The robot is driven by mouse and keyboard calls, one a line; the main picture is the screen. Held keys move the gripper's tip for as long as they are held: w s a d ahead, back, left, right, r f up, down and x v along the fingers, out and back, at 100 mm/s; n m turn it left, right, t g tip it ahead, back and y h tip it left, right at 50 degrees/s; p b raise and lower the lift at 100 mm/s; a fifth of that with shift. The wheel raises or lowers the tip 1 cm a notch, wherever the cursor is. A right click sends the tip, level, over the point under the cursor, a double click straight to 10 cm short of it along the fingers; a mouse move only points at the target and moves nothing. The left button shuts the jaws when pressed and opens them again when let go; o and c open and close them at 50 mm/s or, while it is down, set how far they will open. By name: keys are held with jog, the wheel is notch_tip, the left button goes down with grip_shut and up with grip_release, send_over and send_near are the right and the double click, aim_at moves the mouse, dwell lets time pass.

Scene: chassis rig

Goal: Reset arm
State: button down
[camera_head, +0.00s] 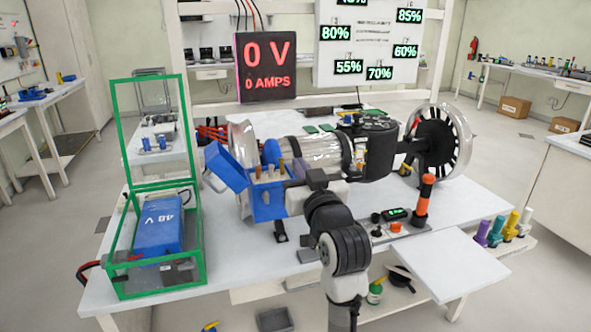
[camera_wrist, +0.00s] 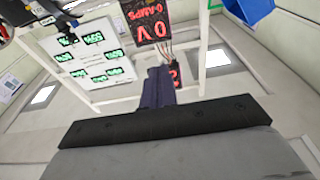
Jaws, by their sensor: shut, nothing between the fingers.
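My arm rises from the bottom centre of the head view and bends over the white table (camera_head: 340,275) toward the rig. My gripper (camera_wrist: 160,72) shows in the wrist view as dark fingers pressed together, with nothing between them. Beyond it are a red-lit display and the ceiling, and the picture looks upside down. In the head view the fingertips are hard to make out among the rig parts. A blue box with an open lid (camera_head: 267,204) stands just left of the wrist. A corner of something blue (camera_wrist: 250,8) shows at the top of the wrist view.
A green-framed clear case (camera_head: 190,280) with its lid raised holds a blue 48 V battery (camera_head: 158,225) at left. A motor rig with a spoked wheel (camera_head: 440,147) is behind the arm. An orange-and-black lever (camera_head: 425,200) stands at right. The white side panel (camera_head: 450,265) is bare.

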jog(key=shift+s, duration=0.25)
